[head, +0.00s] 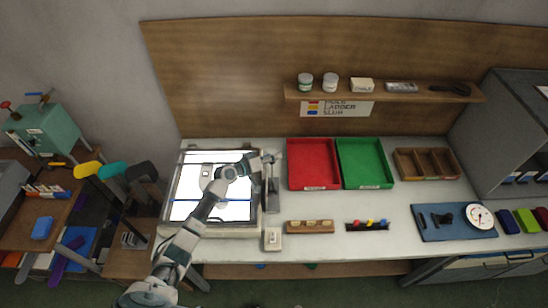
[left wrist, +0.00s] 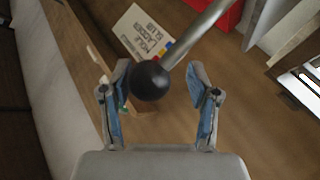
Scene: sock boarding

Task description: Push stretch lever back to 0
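The stretch lever shows in the left wrist view as a round black knob (left wrist: 149,80) on a slanting metal rod (left wrist: 200,32). My left gripper (left wrist: 161,92) is open, with one blue-padded finger on each side of the knob. The knob sits nearer the left finger; I cannot tell whether they touch. In the head view my left gripper (head: 270,158) is at the right edge of the bright light board (head: 176,190), over the top of a narrow grey plate (head: 273,196). The knob and any scale marks are too small or hidden there. My right gripper is not in view.
A red tray (head: 313,165) and a green tray (head: 364,163) lie just right of the gripper. A small white box (head: 272,239) and a wooden block holder (head: 310,227) stand in front. A shelf (head: 385,93) hangs on the back wall.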

